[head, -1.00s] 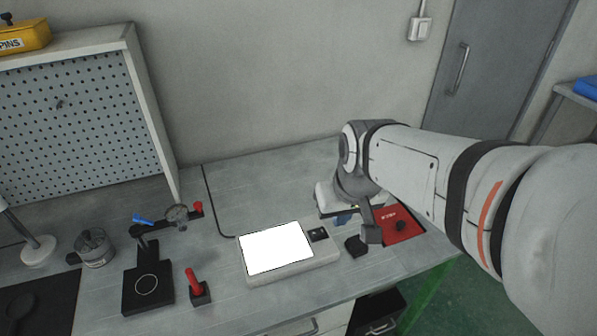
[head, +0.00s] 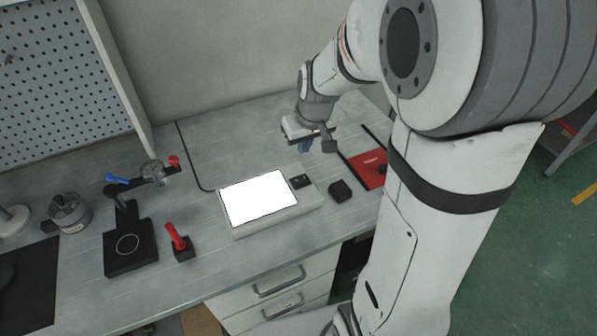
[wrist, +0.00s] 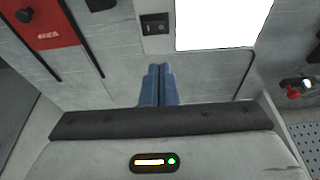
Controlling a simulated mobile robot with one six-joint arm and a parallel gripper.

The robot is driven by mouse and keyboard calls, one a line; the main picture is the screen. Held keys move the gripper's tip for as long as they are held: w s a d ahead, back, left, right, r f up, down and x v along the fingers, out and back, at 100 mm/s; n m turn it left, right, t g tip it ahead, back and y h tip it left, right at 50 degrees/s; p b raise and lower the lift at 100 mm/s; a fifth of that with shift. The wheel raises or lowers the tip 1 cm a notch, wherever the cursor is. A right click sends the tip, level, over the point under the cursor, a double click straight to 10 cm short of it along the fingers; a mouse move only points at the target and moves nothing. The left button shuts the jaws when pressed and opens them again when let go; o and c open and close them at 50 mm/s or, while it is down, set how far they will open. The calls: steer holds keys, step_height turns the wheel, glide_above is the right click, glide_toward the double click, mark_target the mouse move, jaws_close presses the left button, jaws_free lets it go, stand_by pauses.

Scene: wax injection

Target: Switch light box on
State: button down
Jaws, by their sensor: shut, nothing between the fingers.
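The light box (head: 308,201) lies flat on the bench, and its panel (head: 258,198) glows bright white. Its small black switch (head: 300,181) sits on the pale casing to the right of the panel. In the wrist view the lit panel (wrist: 222,22) is at the top and the switch (wrist: 155,24) is just left of it. My gripper (head: 304,147) is behind the light box, apart from it. In the wrist view its two blue fingers (wrist: 160,70) are together, shut and empty, pointing toward the switch side. The switch's rocker position is too small to tell.
A small black block (head: 340,191) and a red mat (head: 371,170) lie right of the box. A red-handled tool (head: 176,238) and a black stand (head: 131,248) are to its left. A cable (head: 188,160) runs behind. The bench behind the box is mostly clear.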

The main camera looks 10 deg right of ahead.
mark_target(297, 180)
steer(key=shift+f, duration=0.1)
steer(key=x, duration=0.8)
steer(key=s+x, duration=0.1)
steer(key=x, duration=0.3)
steer(key=shift+w+d+f, duration=0.1)
steer(key=shift+f, duration=0.95)
steer(key=shift+f, duration=0.1)
